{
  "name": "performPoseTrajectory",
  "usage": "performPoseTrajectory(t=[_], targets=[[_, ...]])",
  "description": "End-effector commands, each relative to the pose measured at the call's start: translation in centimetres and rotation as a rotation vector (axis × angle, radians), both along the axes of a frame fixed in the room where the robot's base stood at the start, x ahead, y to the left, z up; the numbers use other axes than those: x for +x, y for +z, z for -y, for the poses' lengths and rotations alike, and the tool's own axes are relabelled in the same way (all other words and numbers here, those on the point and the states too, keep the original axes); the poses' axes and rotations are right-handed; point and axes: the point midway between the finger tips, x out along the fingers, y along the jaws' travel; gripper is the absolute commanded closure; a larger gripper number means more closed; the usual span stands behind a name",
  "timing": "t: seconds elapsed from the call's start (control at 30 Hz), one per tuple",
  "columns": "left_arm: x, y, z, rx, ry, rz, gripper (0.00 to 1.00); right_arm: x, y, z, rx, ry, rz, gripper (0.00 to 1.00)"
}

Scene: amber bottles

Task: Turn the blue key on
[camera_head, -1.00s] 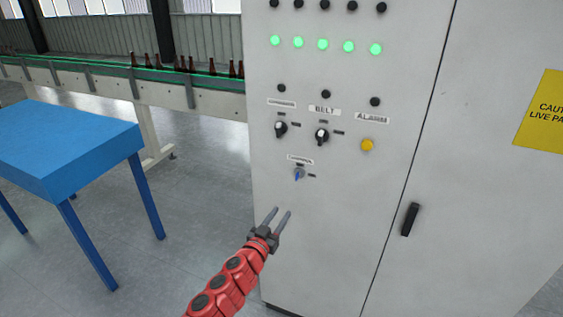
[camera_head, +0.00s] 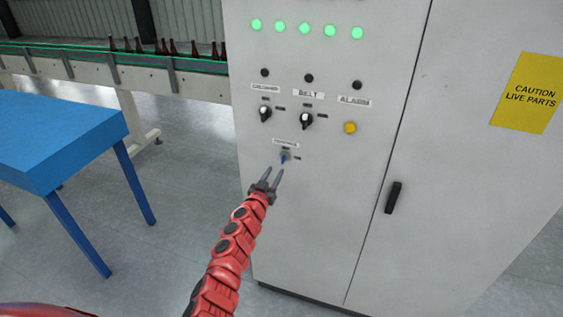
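The small blue key (camera_head: 284,159) sits in a switch on the front of the grey cabinet (camera_head: 330,215), under a small label whose text I cannot read. My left gripper (camera_head: 274,174), on the red segmented arm, is open, its two dark fingers apart. Its fingertips are just below and to the left of the key in the picture. I cannot tell whether they touch the cabinet or the key. Nothing shows between the fingers. My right gripper is not in view.
Above the key are two black rotary knobs, one marked BELT (camera_head: 306,121), and a yellow ALARM button (camera_head: 350,128). Green lamps (camera_head: 304,28) glow higher up. A black door handle (camera_head: 393,197) is at right. A blue table (camera_head: 60,140) and a bottle conveyor (camera_head: 90,67) stand left.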

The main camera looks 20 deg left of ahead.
Motion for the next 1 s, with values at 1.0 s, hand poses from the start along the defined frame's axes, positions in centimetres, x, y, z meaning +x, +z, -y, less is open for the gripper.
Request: performPoseTrajectory(t=[1.0], targets=[[6.9,0.0,0.5,-0.001,-0.005,-0.001,0.62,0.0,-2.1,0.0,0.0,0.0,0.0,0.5]])
